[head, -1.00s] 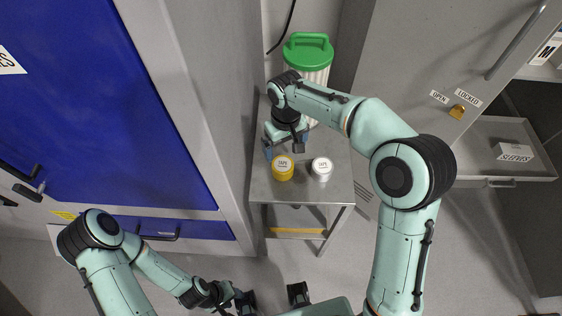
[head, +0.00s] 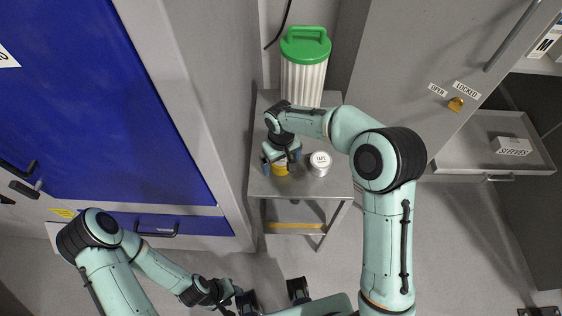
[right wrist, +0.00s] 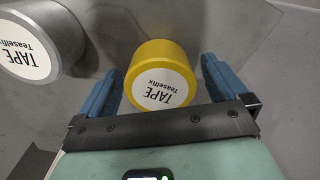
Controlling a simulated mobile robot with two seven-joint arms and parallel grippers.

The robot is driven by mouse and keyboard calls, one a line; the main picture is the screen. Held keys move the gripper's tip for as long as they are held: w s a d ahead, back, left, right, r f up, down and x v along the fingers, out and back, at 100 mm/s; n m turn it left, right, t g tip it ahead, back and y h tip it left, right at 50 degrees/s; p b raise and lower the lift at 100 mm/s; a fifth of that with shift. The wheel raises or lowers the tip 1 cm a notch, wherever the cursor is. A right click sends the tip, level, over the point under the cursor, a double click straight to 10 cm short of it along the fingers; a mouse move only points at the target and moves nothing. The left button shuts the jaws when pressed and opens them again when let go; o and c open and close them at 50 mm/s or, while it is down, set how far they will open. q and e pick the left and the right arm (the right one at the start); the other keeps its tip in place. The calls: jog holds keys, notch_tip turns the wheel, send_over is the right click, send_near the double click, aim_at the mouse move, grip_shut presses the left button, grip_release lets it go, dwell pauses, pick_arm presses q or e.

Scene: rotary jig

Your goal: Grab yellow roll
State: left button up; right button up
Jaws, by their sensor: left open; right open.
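The yellow roll (head: 281,170) stands on the small metal table (head: 310,187), partly hidden by my right gripper in the head view. In the right wrist view the yellow roll (right wrist: 160,72), with its white "TAPE Teaselfix" label, is between the two blue fingers of my right gripper (right wrist: 160,88). A gap shows at each side, so the gripper is open around it and not closed on it. In the head view my right gripper (head: 281,160) is low at the roll. My left gripper (head: 270,301) is open and empty at the bottom, away from the table.
A silver tape roll (head: 320,163) stands just right of the yellow one; it also shows in the right wrist view (right wrist: 40,40). A white ribbed canister with a green lid (head: 305,70) stands at the table's back. A blue cabinet (head: 110,100) is left, a grey cabinet (head: 400,60) right.

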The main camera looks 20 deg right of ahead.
jog(key=c, duration=1.2)
jog(key=shift+r, duration=0.1)
